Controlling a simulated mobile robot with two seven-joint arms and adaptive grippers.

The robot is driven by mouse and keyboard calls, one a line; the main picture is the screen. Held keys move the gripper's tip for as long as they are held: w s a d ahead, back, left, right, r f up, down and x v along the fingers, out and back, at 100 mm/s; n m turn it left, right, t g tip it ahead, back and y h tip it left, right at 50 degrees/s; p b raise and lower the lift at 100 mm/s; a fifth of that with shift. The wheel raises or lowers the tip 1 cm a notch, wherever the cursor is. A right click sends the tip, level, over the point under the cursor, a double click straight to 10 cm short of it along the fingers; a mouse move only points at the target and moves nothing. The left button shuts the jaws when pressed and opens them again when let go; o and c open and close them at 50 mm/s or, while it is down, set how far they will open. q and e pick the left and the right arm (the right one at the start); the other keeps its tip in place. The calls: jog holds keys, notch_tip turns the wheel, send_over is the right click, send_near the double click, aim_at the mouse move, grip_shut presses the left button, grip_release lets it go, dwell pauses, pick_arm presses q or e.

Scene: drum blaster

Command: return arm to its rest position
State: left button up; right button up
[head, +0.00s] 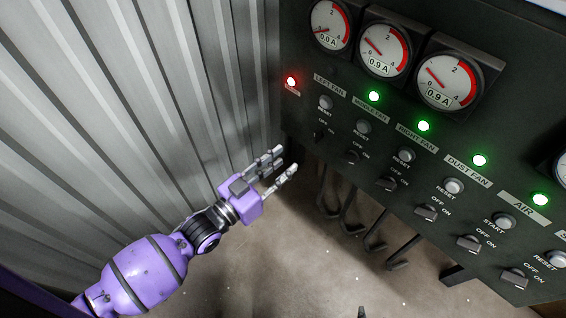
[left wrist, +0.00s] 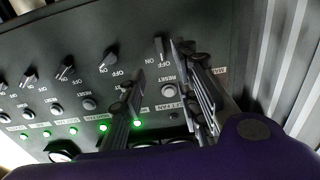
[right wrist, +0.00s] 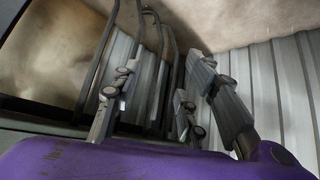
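My left gripper (head: 287,160) is open and empty in the head view, just left of the lower left corner of the dark control panel (head: 335,98). In the left wrist view its fingers (left wrist: 158,60) are apart, with panel switches and buttons seen past them and nothing between them. The left fan switch (head: 320,135) is close above the fingertips in the head view; contact cannot be made out. My right gripper (right wrist: 163,68) is open and empty in the right wrist view, with bent dark pipes (right wrist: 150,40) beyond it. It is not clearly visible in the head view.
The left gauge (head: 331,25) reads 0.0 A. A corrugated metal wall (head: 130,110) stands left. Bare floor (head: 270,270) lies below.

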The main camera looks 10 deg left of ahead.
pick_arm(q)
jog(key=shift+f, duration=0.15)
jog(key=s+a+f+n+g+y+p, duration=0.2)
jog(key=s+a+f+y, duration=0.1)
jog(key=s, duration=0.6)
jog(key=s+a+f+n+g+y+p, duration=0.1)
jog(key=s+a+f, duration=0.4)
jog(key=s, duration=0.5)
jog(key=s+a+f+n+g+y+p, duration=0.2)
jog(key=s+a+f+n+g+y, duration=0.1)
jog(key=s, duration=0.6)
notch_tip(320, 180, down, 3)
jog(key=a+y, duration=0.1)
jog(key=y, duration=0.2)
jog(key=shift+s+a+r+n+p, duration=0.2)
jog(key=shift+a+n+p, duration=0.05)
jog(key=shift+n+p, duration=0.1)
pick_arm(e)
jog(key=r, duration=0.2)
jog(key=w+r, duration=0.1)
jog(key=a+r, duration=0.1)
jog(key=r, duration=0.1)
jog(key=shift+w+r, duration=0.3)
jog(key=shift+w, duration=0.1)
jog(key=shift+w+a+r+t, duration=0.2)
jog(key=shift+w+t, duration=0.1)
jog(key=shift+w, duration=0.25)
jog(key=shift+s, duration=0.1)
